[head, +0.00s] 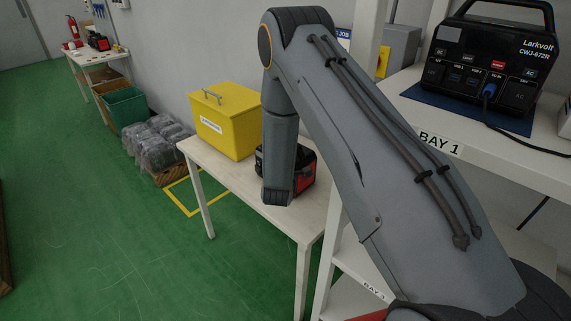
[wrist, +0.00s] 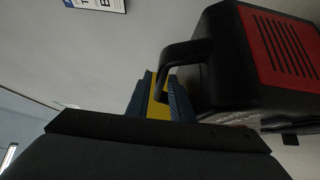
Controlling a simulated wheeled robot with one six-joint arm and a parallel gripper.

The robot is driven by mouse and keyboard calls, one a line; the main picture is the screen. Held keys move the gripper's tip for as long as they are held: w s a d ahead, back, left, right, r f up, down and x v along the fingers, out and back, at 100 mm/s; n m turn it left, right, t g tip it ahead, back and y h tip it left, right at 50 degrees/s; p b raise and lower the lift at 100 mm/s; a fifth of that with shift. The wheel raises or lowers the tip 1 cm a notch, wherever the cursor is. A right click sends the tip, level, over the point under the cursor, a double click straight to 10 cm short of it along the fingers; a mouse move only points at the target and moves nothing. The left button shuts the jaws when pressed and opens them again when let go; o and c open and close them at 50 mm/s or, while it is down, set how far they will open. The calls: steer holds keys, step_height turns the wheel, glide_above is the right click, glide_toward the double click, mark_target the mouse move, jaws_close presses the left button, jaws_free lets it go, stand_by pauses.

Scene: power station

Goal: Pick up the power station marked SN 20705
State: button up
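A black and red power station (head: 306,170) sits on the pale table (head: 232,165), partly hidden behind my arm. In the wrist view it fills the upper right, with a red slatted panel (wrist: 283,48) and a black handle (wrist: 178,52). My gripper (wrist: 160,100) shows its two blue fingers apart, with yellow visible between them. The handle's near end overlaps the space at the fingers; I cannot tell whether it lies between them. My gripper is hidden in the head view. No serial number is legible on this station.
A yellow lidded box (head: 226,118) stands left of the station. A black Larkvolt CWJ-672R station (head: 485,62) with a blue plug sits on the BAY 1 shelf (head: 500,155). Another red-black unit (head: 98,42) stands on a far table. Green floor on the left is open.

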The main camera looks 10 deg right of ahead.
steer(key=shift+c, duration=0.2)
jaws_close()
stand_by(1.1)
steer(key=shift+w+r, duration=0.1)
steer(key=shift+r, duration=0.15)
